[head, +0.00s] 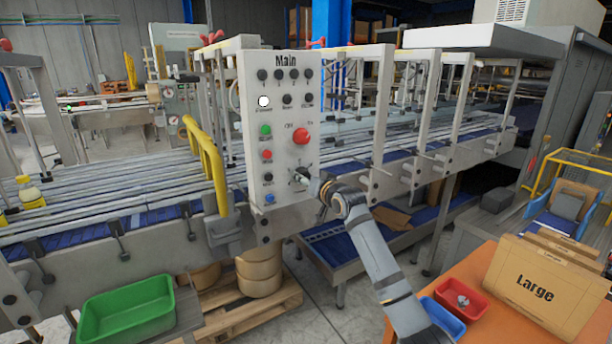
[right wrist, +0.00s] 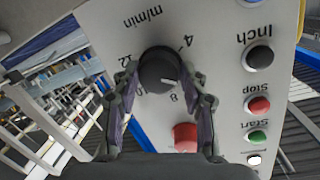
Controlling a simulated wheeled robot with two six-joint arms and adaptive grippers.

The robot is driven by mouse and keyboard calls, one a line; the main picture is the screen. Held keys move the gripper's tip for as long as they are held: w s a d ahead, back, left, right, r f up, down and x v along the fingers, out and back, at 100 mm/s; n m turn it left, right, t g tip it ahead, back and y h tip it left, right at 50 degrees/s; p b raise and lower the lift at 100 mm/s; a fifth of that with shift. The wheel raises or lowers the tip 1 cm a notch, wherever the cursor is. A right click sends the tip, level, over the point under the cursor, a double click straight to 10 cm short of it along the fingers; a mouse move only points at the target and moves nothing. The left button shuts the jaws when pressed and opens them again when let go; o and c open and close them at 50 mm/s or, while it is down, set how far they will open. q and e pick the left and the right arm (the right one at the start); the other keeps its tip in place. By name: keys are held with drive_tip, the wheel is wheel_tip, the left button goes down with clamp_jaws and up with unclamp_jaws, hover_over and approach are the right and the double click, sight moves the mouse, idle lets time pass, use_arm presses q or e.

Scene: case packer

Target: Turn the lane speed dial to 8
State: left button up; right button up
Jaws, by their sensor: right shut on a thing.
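The lane speed dial (right wrist: 158,68) is a round black knob on the white panel, marked m/min, seen upside down in the right wrist view. Numbers 4, 8 and 12 show around it; the right finger covers part of the scale. The knob's white mark points to the lower right in that view, close to the 8 but apparently a little on its lower-number side. My right gripper (right wrist: 160,76) is shut on the dial, one finger on each side. In the head view the right gripper (head: 311,185) is at the panel's lower right. My left gripper is out of view.
The Main panel (head: 283,108) carries a red knob (head: 301,136) above the dial, plus Inch (right wrist: 258,57), Stop (right wrist: 257,104) and Start (right wrist: 257,138) buttons. A yellow rail (head: 207,160) stands left of the panel. Boxes marked Large (head: 534,286) sit on the orange table at right.

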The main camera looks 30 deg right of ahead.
drive_tip(key=m+y+p, duration=0.1)
drive_tip(key=m+p, duration=0.1)
drive_tip(key=m, duration=0.1)
drive_tip(key=m+y+p, duration=0.1)
drive_tip(key=m+p, duration=0.1)
drive_tip(key=m, duration=0.2)
drive_tip(key=shift+d+r+m, duration=0.1)
drive_tip(key=shift+r+m, duration=0.1)
drive_tip(key=shift+m, duration=0.1)
drive_tip(key=shift+m+p, duration=0.6)
drive_tip(key=shift+m, duration=0.5)
drive_tip(key=shift+f+y, duration=0.1)
drive_tip(key=shift+y, duration=0.2)
drive_tip(key=o, duration=1.2)
drive_tip(key=shift+c, duration=0.2)
